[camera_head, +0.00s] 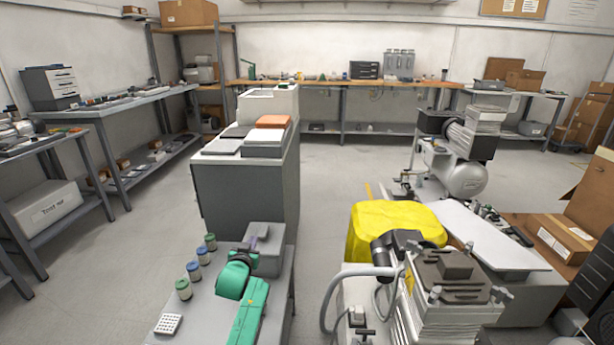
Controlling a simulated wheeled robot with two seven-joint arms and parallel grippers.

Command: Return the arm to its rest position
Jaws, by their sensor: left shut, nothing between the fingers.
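My green left arm comes in from the bottom of the head view, over a small grey bench (206,318). My left gripper (253,243) is at its far end, small and partly hidden by the arm, beside a grey block-shaped unit (268,262). It is shut and holds nothing. I cannot tell whether it touches the unit. My right gripper is not in view.
Several lidded jars (194,271) and a white perforated block (168,324) stand left of my arm. A grey cabinet (240,195) stands behind. A yellow cover (385,222) and a compressor unit (450,290) with hoses are at right. Floor at left is clear.

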